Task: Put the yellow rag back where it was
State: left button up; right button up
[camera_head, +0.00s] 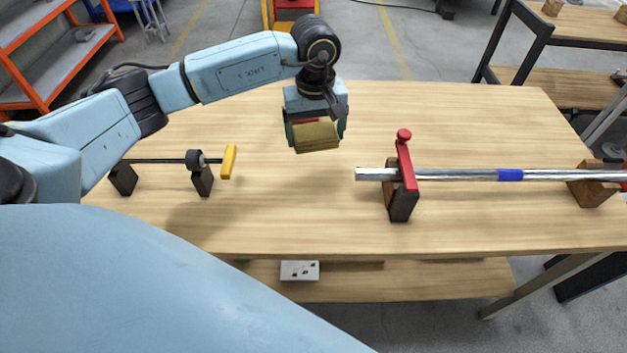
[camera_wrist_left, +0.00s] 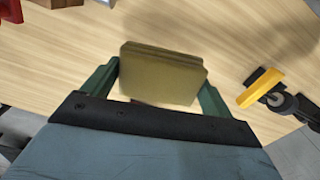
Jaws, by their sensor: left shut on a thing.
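The yellow rag (camera_head: 317,137) is a folded, dull-yellow block held above the wooden table. My left gripper (camera_head: 316,130) is shut on it, with a green finger on each side. In the left wrist view the rag (camera_wrist_left: 161,74) sits between the two green fingers of the left gripper (camera_wrist_left: 158,85), with the tabletop beyond it. How high it hangs above the table is hard to tell. My right gripper is not in view.
On the wooden table (camera_head: 300,225), a black rod with a yellow handle (camera_head: 229,161) rests on dark stands at left. At right a metal tube (camera_head: 455,175) with a blue band lies across supports, under a red clamp (camera_head: 405,160). The table middle is clear.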

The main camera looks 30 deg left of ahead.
pick_arm(q)
jog(key=f, duration=0.1)
jog(key=a+f+n, duration=0.2)
jog(key=shift+w+f, duration=0.25)
send_over(310, 175)
notch_tip(310, 175, down, 5)
jog(key=shift+a+f+b, duration=0.1)
jog(key=shift+b, duration=0.2)
jog(key=shift+f, duration=1.95)
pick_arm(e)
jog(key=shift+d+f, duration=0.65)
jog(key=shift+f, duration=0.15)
pick_arm(q)
jog(key=shift+f+b, duration=0.15)
jog(key=shift+b, duration=0.2)
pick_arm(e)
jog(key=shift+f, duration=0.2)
pick_arm(q)
jog(key=o, duration=0.8)
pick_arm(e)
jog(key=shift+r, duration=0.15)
